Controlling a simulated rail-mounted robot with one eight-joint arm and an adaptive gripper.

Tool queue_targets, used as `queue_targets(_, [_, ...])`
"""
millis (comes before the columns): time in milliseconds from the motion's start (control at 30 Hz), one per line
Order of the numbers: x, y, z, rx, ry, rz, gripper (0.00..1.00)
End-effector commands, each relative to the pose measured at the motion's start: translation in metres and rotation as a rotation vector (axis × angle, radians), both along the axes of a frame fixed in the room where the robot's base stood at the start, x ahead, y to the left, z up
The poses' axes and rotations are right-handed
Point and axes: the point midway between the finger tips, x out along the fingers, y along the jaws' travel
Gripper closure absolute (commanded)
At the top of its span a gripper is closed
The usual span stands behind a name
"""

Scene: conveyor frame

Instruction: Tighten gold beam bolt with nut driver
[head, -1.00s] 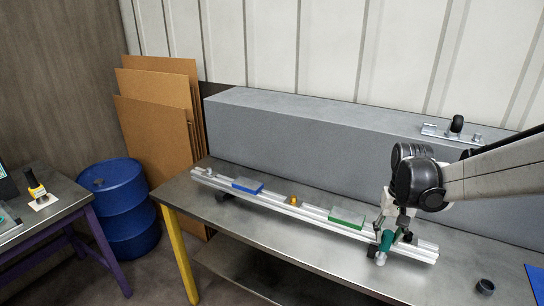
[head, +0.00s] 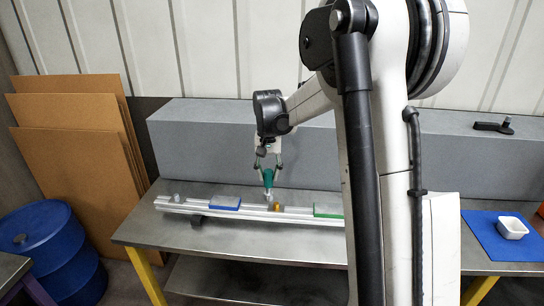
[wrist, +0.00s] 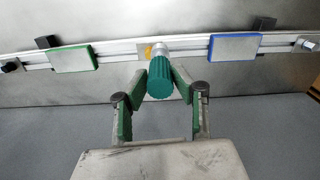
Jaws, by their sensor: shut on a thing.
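My gripper (head: 268,168) is shut on the green handle of the nut driver (head: 267,178), above the aluminium beam (head: 180,208). The gold bolt (head: 277,206) sits on the beam between the blue-edged plate (head: 224,204) and the green-edged plate (head: 328,211). In the wrist view the gold bolt (wrist: 148,52) shows just left of the driver's shaft.
The beam lies on a steel table (head: 180,235) in front of a long grey block (head: 200,135). A black-handled tool (head: 494,126) lies on the block. My arm hides the beam's right end.

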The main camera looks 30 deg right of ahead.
Motion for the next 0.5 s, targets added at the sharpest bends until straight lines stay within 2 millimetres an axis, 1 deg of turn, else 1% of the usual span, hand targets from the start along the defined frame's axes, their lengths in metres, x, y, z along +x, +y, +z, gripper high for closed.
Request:
queue_targets(33, [0.002,-0.012,0.01,0.0,0.0,-0.031,1.0])
queue_targets(100, [0.004,-0.022,0.015,0.0,0.0,-0.062,1.0])
queue_targets(167, [0.004,-0.028,0.017,0.0,0.0,-0.079,1.0])
queue_targets(267, [0.005,-0.031,0.017,0.0,0.0,-0.091,1.0])
queue_targets(500, [0.005,-0.03,0.017,0.0,0.0,-0.089,1.0])
